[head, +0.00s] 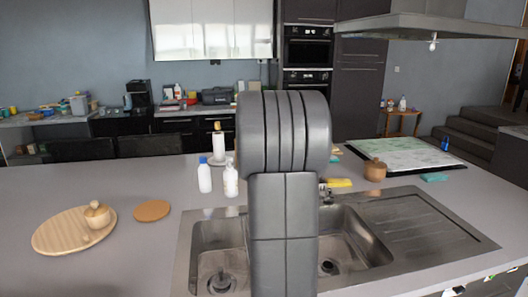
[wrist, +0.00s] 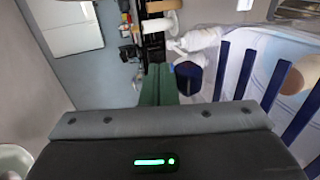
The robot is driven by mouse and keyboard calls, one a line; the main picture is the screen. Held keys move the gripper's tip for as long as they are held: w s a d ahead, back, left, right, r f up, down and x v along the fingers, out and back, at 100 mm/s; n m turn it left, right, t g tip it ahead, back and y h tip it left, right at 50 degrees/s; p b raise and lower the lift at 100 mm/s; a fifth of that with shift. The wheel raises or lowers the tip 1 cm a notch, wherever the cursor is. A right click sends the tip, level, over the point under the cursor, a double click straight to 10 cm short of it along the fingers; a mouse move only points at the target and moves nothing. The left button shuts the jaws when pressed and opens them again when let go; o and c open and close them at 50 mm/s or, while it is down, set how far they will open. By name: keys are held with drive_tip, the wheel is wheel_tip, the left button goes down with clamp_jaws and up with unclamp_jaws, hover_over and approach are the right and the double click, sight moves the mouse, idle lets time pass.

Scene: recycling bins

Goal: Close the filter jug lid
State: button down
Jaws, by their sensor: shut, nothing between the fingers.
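No filter jug or jug lid can be made out for certain in either view. My gripper (wrist: 158,70) shows in the wrist view as two green fingers held together, with nothing between them. A dark blue piece (wrist: 188,78) appears just right of the fingertips; whether they touch it I cannot tell. A pale, partly see-through shape with dark blue bars (wrist: 232,72) fills the right side of that view; what it is stays unclear. In the head view my arm stands in front of the sink and hides the gripper and whatever is behind it.
The grey counter holds a steel sink (head: 410,215), a round wooden board (head: 62,236) with a small wooden pot (head: 97,214), and a cork disc (head: 152,210). Two white bottles (head: 204,178) stand left of my arm. A wooden bowl (head: 375,170) stands right.

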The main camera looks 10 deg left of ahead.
drive_tip(key=shift+w+f+g+p, duration=0.25)
drive_tip(key=shift+f+g+p, duration=0.05)
drive_tip(key=shift+f+p, duration=0.25)
drive_tip(key=shift+r, duration=0.1)
drive_tip(key=shift+r+p, duration=0.8)
drive_tip(key=shift+a+r+p, duration=0.15)
drive_tip(key=shift+r+p, duration=0.2)
drive_tip(key=shift+r, duration=0.1)
drive_tip(key=r+p, duration=0.2)
drive_tip(key=r, duration=0.1)
drive_tip(key=r+p, duration=0.1)
drive_tip(key=r, duration=0.1)
drive_tip(key=shift+d+r+p, duration=0.2)
drive_tip(key=shift+d+p, duration=0.15)
wheel_tip(320, 180, up, 7)
drive_tip(key=shift+a+r, duration=0.2)
drive_tip(key=shift+a, duration=0.05)
